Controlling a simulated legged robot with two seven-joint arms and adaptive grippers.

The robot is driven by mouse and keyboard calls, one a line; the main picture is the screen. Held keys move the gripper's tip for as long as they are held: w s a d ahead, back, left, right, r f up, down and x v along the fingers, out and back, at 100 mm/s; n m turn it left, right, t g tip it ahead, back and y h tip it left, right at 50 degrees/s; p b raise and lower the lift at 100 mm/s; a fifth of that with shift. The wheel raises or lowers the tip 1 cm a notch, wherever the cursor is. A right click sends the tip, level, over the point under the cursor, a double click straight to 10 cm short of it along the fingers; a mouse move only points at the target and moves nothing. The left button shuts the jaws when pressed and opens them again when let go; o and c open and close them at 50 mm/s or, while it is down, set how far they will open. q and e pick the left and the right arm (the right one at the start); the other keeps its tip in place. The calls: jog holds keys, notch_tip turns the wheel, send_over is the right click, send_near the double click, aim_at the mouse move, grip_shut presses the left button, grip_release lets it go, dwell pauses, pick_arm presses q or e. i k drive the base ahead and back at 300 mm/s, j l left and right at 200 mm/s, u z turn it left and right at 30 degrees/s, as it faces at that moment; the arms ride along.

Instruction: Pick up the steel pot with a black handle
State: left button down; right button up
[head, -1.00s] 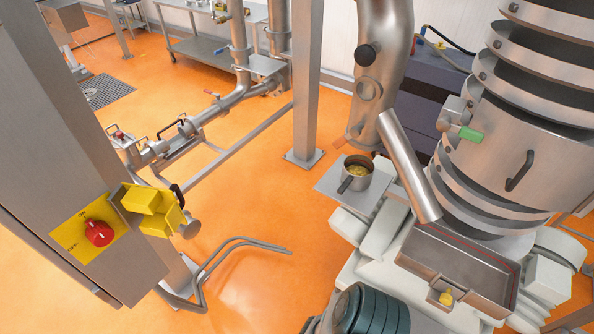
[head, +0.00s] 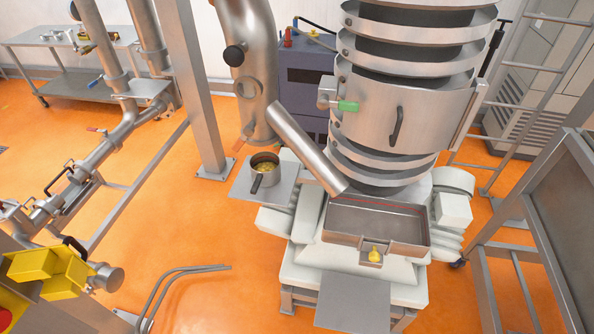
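The steel pot (head: 269,177) stands upright on a small grey plate (head: 285,192), left of the middle in the head view. Its open top shows yellowish contents. Its black handle (head: 256,185) points toward me, down and slightly left in the picture. Neither of my grippers is in view, and nothing is seen touching the pot.
A slanted steel pipe (head: 306,148) comes down right of the pot, beside a tall ringed steel machine (head: 385,120). An open steel tray (head: 375,237) lies below it. A steel post (head: 197,90) stands behind left. Orange floor (head: 215,225) is clear left of the plate.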

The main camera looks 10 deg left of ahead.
aim_at(265, 166)
jog(key=u, duration=0.75)
